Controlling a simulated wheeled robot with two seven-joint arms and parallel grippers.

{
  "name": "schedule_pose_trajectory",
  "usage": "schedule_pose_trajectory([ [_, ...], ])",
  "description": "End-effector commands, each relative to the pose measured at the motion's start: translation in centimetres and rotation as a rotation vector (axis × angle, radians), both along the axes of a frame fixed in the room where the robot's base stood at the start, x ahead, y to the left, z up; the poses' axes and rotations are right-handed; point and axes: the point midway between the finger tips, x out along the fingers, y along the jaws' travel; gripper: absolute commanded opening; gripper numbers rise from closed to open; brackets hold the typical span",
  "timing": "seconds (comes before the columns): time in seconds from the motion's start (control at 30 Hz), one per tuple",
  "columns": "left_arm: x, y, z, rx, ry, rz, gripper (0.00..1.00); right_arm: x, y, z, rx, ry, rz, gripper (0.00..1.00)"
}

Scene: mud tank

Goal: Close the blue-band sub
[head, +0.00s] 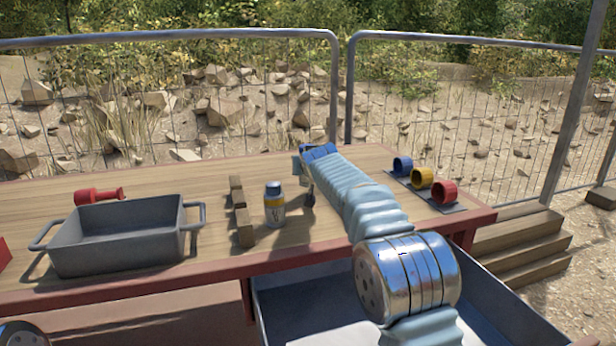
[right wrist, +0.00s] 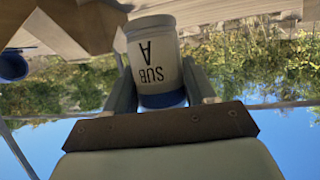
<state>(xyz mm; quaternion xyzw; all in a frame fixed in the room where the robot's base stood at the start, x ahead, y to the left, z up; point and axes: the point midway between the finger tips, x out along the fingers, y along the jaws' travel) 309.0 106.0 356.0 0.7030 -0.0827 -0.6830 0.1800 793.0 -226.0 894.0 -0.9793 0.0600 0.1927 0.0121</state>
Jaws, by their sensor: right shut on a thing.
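My right gripper (right wrist: 165,95) is shut on a white container marked SUB A (right wrist: 152,62), which has a blue band (right wrist: 163,99). The lettering is upside down in the right wrist view, as are the sky and bushes. In the head view my right gripper (head: 306,178) is over the back middle of the table, and my arm mostly hides it and the container. A blue cup-shaped cap (head: 402,166) lies on its side on a dark pad at the table's right; a blue round piece (right wrist: 12,66) shows at the right wrist view's left. My left gripper is out of view.
A yellow cap (head: 421,178) and a red cap (head: 444,192) lie beside the blue one. A grey tray (head: 120,250) and red tool (head: 98,195) are at left. An open drawer-like bin (head: 510,310) is below the table edge.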

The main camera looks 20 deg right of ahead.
Motion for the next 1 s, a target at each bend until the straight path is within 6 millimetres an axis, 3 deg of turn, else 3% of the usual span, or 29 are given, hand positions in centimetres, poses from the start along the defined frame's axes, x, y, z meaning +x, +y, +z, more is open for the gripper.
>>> schedule_pose_trajectory([
  [0.2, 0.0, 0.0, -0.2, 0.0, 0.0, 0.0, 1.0, 0.3, -0.1, -3.0, -0.001, -0.001, 0.0, 0.0],
  [0.67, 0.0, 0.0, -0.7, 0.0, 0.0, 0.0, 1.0, 0.3, -0.2, -3.7, -0.001, -0.002, -0.001, 0.0],
  [0.7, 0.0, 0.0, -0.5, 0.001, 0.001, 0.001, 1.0, 0.3, -0.2, -3.7, -0.001, 0.001, -0.002, 0.61],
  [0.73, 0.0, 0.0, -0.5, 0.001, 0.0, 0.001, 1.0, 0.3, -0.2, -3.6, -0.001, 0.001, -0.002, 0.65],
  [1.0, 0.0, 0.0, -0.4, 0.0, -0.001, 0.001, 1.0, 0.3, -0.2, -3.6, -0.001, 0.001, -0.002, 0.65],
])
